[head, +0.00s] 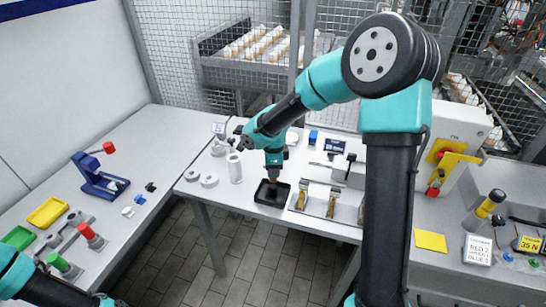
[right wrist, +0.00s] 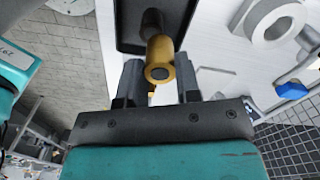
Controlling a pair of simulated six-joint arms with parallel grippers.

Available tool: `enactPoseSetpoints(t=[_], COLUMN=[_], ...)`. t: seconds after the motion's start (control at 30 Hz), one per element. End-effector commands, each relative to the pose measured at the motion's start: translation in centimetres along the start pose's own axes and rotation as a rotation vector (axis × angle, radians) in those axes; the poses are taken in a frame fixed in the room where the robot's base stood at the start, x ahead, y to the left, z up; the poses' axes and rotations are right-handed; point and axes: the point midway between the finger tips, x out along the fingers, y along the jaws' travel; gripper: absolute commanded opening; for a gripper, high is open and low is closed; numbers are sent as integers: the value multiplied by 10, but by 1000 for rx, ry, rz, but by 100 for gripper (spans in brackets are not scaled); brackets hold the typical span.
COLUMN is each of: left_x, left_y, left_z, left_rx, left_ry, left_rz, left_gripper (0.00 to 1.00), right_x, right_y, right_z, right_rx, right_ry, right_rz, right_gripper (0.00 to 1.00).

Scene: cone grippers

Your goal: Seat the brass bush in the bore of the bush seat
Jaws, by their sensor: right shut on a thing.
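My right gripper (head: 272,172) points down over a black square tray (head: 272,204) at the front edge of the far table. In the right wrist view its fingers (right wrist: 160,88) are shut on the brass bush (right wrist: 160,50), a yellow cylinder with a dark hole in its end. The tray's dark surface (right wrist: 128,30) shows behind the bush; I cannot tell whether they touch. A pale round part with a central bore (right wrist: 279,27) lies on the table; it may be the bush seat. My left gripper is out of view; only its arm shows at lower left.
Pale round parts (head: 209,180) and a white cylinder (head: 235,168) stand left of the tray. A metal fixture with brass-coloured pieces (head: 332,205) stands close to its right. A blue press (head: 100,178) stands on the left table.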

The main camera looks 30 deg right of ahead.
Motion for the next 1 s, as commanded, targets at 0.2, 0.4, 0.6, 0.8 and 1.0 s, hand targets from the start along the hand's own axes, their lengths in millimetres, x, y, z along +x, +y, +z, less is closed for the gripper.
enactPoseSetpoints(t=[0.2,0.4,0.6,0.8,1.0], left_x=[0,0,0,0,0], left_y=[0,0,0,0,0], left_z=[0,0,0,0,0], left_rx=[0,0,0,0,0], left_ry=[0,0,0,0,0], left_rz=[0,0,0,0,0], left_gripper=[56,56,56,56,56], right_x=[4,8,12,13,13], right_y=[-41,-82,-119,-141,-143], right_z=[-4,-8,-13,-14,-15], right_rx=[5,4,3,1,1], right_ry=[0,-1,0,-1,-1], right_rz=[0,-1,-1,-1,-1], right_gripper=[5,5,5,5,5])
